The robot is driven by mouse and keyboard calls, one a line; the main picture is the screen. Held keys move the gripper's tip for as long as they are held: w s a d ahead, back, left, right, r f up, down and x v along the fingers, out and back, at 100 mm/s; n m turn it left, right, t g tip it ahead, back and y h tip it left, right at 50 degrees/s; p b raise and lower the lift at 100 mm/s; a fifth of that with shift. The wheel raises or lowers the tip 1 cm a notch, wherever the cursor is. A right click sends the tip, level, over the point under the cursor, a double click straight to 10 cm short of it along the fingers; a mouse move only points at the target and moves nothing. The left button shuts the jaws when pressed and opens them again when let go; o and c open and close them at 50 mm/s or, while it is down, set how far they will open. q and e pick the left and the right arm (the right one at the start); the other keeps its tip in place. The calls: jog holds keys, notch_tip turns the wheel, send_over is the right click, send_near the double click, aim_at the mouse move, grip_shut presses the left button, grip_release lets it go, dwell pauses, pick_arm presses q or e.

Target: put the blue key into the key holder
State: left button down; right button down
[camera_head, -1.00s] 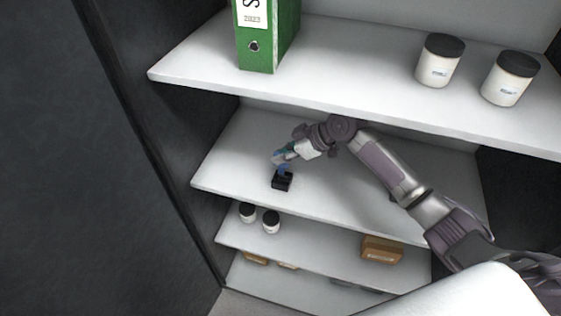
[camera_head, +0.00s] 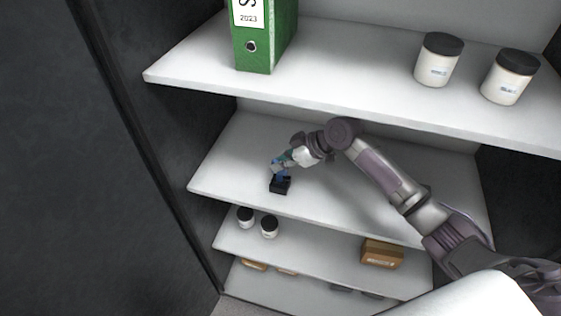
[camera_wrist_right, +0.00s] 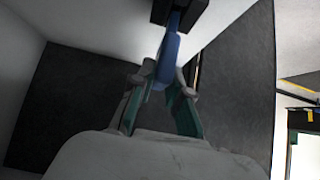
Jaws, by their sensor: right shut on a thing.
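The key holder (camera_head: 280,187) is a small black block on the second shelf from the top, near its left front part. My right gripper (camera_head: 279,165) is just above and behind it, shut on the blue key (camera_wrist_right: 168,60). In the right wrist view the key sticks out from between the teal fingers (camera_wrist_right: 163,88). Its dark far end meets the black holder (camera_wrist_right: 195,11) at the top edge; I cannot tell how deep it sits. In the head view the gripper hides most of the key. My left gripper is not in view.
A green binder (camera_head: 262,40) and two black-lidded white jars (camera_head: 437,62) stand on the top shelf (camera_head: 340,75) above my right arm. Smaller jars (camera_head: 269,228) and a brown box (camera_head: 382,254) are on the shelf below. A dark panel (camera_head: 70,180) bounds the left side.

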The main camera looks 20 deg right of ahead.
jog(key=shift+f+b, duration=0.85)
jog(key=shift+f, duration=0.4)
jog(key=c, duration=1.1)
grip_release()
jog(key=shift+o, duration=0.2)
jog(key=v, duration=1.2)
